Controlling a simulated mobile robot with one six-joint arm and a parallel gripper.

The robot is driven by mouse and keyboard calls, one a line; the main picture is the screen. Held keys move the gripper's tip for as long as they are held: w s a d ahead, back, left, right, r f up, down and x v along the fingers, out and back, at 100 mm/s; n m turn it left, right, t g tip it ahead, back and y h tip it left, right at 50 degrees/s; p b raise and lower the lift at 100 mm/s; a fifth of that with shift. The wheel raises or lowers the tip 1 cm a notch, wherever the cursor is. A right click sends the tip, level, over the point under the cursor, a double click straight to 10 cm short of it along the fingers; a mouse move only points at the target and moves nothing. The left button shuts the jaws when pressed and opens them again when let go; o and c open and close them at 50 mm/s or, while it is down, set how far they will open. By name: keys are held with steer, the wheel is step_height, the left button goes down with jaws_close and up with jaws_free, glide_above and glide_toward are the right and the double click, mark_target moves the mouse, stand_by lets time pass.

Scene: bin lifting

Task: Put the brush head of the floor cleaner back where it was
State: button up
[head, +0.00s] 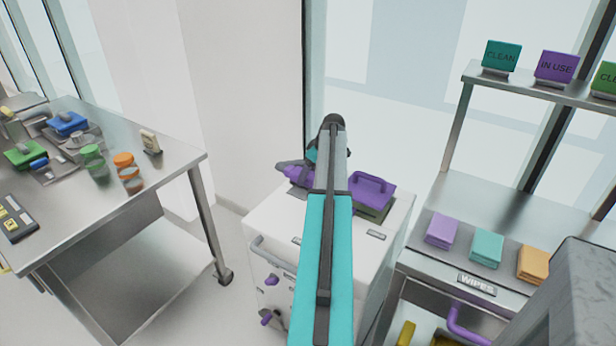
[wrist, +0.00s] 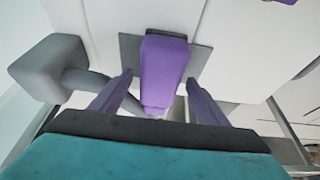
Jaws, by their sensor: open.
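A purple part with a grey end (head: 300,178) lies at the left of the white cabinet top, partly behind my arm. I cannot tell for sure whether it is the brush head. In the wrist view a purple block (wrist: 165,70) lies over a dark grey plate (wrist: 130,45). A grey neck and a grey block (wrist: 48,68) show to its left, seemingly part of the same thing. My gripper (wrist: 160,78) is open, one finger on each side of the purple block, with visible gaps. Contact is not visible. My arm hides the gripper in the head view.
A purple caddy with a handle (head: 372,190) stands right of my arm on the white cabinet (head: 390,250). A steel table (head: 165,175) with jars and tools stands left. Right is a steel counter with folded wipes (head: 487,248) and a sign shelf (head: 540,88). Floor shows between table and cabinet.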

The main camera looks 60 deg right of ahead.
steer(key=b+v, duration=0.1)
steer(key=v, duration=0.9)
steer(key=shift+r, duration=0.25)
steer(key=shift+s+r, duration=0.1)
stand_by(0.4)
